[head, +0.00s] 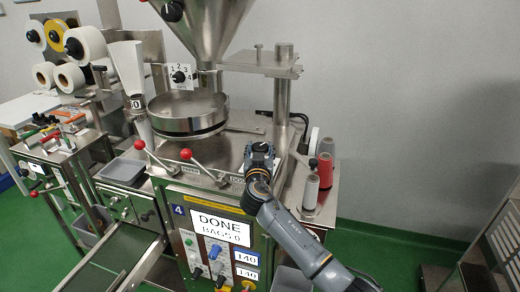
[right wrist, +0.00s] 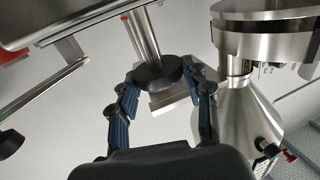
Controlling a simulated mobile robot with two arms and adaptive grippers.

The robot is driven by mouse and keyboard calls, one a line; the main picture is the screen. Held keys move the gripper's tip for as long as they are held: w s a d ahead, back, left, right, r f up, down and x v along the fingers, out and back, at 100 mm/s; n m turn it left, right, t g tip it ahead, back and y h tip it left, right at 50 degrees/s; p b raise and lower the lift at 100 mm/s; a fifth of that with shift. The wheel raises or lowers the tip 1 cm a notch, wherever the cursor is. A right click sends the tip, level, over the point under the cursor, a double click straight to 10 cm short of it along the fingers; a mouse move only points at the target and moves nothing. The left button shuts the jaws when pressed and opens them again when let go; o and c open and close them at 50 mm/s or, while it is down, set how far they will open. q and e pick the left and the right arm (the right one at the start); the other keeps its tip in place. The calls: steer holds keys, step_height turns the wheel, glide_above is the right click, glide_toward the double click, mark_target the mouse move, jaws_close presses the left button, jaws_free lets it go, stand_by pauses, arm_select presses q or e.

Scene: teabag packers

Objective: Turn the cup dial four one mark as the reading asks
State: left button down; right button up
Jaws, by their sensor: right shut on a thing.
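The cup dial (head: 180,77) is a black knob on a white plate with numbers, below the hopper in the head view. Its pointer is too small to read. The machine carries a blue "4" label (head: 177,210). Its screen (head: 219,229) reads "DONE" and "BAGS 0". My right gripper (head: 260,152) is low and right of the cup dial, apart from it, over the machine top. In the right wrist view its fingers are closed around a black round part (right wrist: 155,74) in front of a metal post. The arm hides this part in the head view. My left gripper is out of view.
The steel hopper (head: 205,25) and round pan (head: 187,113) stand left of my arm. Two red-knobbed levers (head: 186,153) stick out in front. A steel post (head: 282,95) and thread spools (head: 325,170) stand close by. The floor at right is mostly free.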

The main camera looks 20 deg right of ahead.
steer(key=shift+y, duration=0.3)
steer(key=shift+d+n+t+y, duration=0.15)
steer(key=shift+n+t+y, duration=0.15)
steer(key=shift+n+y, duration=0.4)
steer(key=y, duration=0.1)
steer(key=n+y+p, duration=0.1)
steer(key=shift+d+r+n+y, duration=0.15)
steer(key=shift+n+y, duration=0.15)
steer(key=n+y+p, duration=0.2)
steer(key=y, duration=0.1)
steer(key=n+y+p, duration=0.1)
steer(key=y+p, duration=0.1)
steer(key=shift+d+r, duration=0.15)
steer(key=shift+d, duration=0.15)
steer(key=shift+d+n+y+p, duration=0.1)
steer(key=shift+n+y+p, duration=0.4)
steer(key=shift+n+y, duration=0.55)
steer(key=shift+f+n+g+y, duration=0.25)
steer(key=shift+n+g+y, duration=0.65)
steer(key=shift+y, duration=0.55)
steer(key=o, duration=1.2)
steer(key=shift+c, duration=0.2)
